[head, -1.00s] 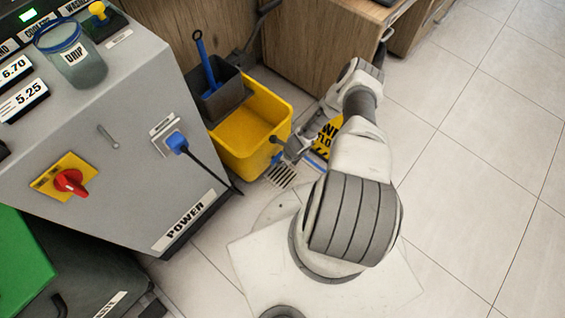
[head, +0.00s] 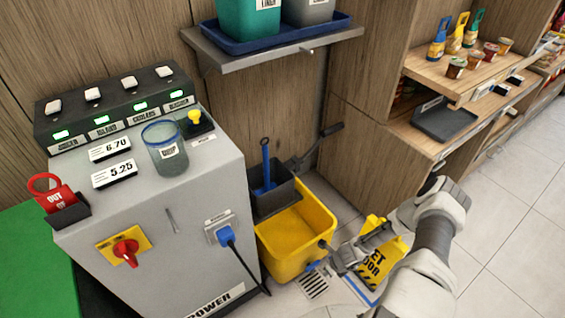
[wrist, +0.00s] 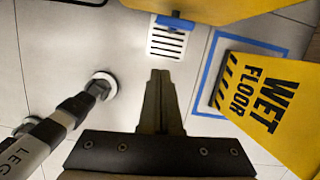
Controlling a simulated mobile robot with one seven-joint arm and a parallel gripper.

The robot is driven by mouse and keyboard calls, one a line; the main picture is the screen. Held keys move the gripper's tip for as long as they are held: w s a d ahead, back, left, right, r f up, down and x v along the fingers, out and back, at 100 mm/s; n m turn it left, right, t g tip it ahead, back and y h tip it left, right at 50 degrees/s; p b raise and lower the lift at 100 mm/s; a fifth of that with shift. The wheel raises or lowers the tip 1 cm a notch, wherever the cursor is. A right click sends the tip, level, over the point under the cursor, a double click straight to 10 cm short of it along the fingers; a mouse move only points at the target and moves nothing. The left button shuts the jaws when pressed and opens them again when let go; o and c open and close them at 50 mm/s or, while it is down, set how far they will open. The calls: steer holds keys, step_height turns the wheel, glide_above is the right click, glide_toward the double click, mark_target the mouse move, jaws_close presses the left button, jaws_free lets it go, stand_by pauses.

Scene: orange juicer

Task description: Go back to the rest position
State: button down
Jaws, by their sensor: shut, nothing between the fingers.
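My gripper (head: 328,248) is low over the floor in the head view, just right of the yellow mop bucket (head: 290,262) and left of the wet floor sign (head: 378,268). In the wrist view my gripper (wrist: 160,76) has its two fingers together with nothing between them. The fingertips point toward a slotted floor drain (wrist: 166,42). My arm reaches in from the lower right of the head view and is bent.
The grey machine (head: 150,225) with a blue power plug (head: 226,235) stands at the left. The yellow sign also shows in the wrist view (wrist: 268,95), right of the fingers. A wooden shelf unit (head: 365,130) stands behind. Tiled floor at the right is clear.

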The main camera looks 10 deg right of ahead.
steer(key=shift+w, duration=0.1)
steer(key=w+d+r+n, duration=0.1)
steer(key=w+r+n, duration=0.3)
steer(key=r, duration=0.5)
steer(key=w+r+n+t, duration=0.1)
steer(key=w+r+n, duration=0.3)
steer(key=r, duration=0.6)
steer(key=w+d+r+n, duration=0.1)
steer(key=w+r+n, duration=0.25)
steer(key=r, duration=0.55)
steer(key=a+r+n, duration=0.4)
steer(key=r+n, duration=0.1)
steer(key=r, duration=0.8)
steer(key=s+a+r+n+t+h, duration=0.1)
steer(key=s+a+r+n, duration=0.25)
steer(key=r, duration=0.55)
steer(key=s+a+r+n, duration=0.3)
steer(key=s+r, duration=0.2)
steer(key=r, duration=0.4)
steer(key=s+a+r+n+t, duration=0.15)
steer(key=s+r+n, duration=0.25)
steer(key=s, duration=0.5)
steer(key=s+a+r+n, duration=0.2)
steer(key=s+r+n, duration=0.15)
steer(key=s, duration=0.45)
step_height(320, 180, up, 23)
steer(key=p, duration=2.2)
steer(key=shift+w+d+r+h, duration=0.15)
steer(key=shift+w+d+h, duration=0.05)
steer(key=shift+d+h, duration=0.1)
